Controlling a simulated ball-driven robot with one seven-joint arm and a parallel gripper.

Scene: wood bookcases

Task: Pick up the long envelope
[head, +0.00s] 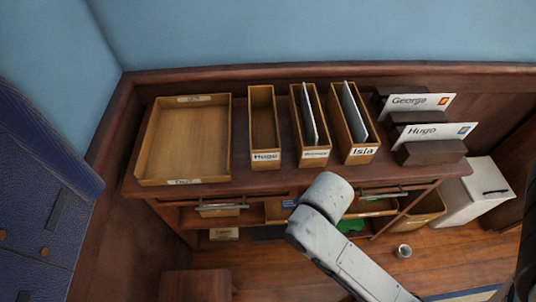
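Two long white envelopes stand in dark wooden holders at the right end of the desk top. The rear envelope (395,103) reads "George" and has an orange stamp. The front envelope (415,138) reads "Hugo" and has a blue and orange stamp. They look close in length; I cannot tell which is the long one. Thin pale pieces stand upright in two narrow boxes, one in the middle box (316,155) and one in the box marked "Isla" (362,152). My pale grey arm shows in front of the desk, below the envelopes. My gripper does not show.
A narrow wooden box marked "Hugo" (265,157) looks empty. A wide, shallow wooden tray (153,181) at the left is empty. Below are drawers and shelves with boxes. A white cabinet (476,195) and a small metal cup (403,251) stand on the floor at right.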

